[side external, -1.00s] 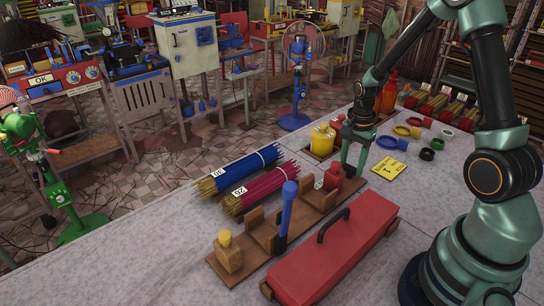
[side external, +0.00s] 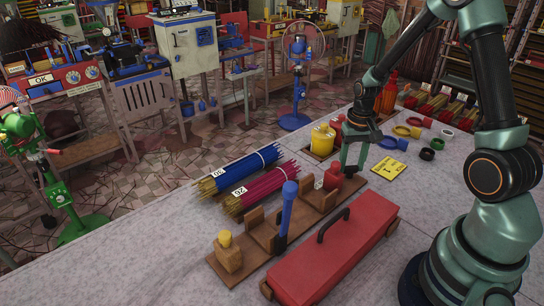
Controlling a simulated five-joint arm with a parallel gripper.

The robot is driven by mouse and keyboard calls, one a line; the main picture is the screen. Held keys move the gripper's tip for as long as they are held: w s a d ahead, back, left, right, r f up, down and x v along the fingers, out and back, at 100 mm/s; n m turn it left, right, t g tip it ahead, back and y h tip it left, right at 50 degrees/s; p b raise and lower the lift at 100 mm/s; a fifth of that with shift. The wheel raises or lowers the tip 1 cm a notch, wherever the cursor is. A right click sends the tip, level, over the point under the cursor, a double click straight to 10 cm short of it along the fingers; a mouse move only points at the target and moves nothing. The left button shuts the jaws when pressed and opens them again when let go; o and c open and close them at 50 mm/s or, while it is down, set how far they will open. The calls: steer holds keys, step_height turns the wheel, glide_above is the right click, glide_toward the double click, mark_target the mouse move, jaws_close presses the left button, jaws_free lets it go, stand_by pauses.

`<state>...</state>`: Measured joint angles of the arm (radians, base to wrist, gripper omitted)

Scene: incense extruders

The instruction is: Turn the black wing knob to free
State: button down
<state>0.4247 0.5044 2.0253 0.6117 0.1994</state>
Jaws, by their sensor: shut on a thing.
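My gripper (side external: 353,164) points down at the far right end of the brown wooden board (side external: 262,243), right by a red block (side external: 332,180). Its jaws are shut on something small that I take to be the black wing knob. The knob itself is hidden by the fingers, so its angle cannot be told. The red block stands on the board's end, beside the fingers. A blue upright handle (side external: 287,210) and a wooden block with a yellow top (side external: 227,253) are farther along the same board.
A long red box with a black handle (side external: 335,255) lies just in front of the board. Blue (side external: 235,172) and magenta (side external: 262,190) incense bundles lie behind it. A yellow canister (side external: 322,139), yellow card (side external: 390,168) and several rings stand nearby. The table's front left is clear.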

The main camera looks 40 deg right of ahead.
mark_target(351, 166)
steer(key=n, duration=0.7)
stand_by(0.6)
steer(key=shift+c, duration=1.4)
jaws_free()
step_height(351, 166, up, 12)
steer(key=shift+r, duration=0.1)
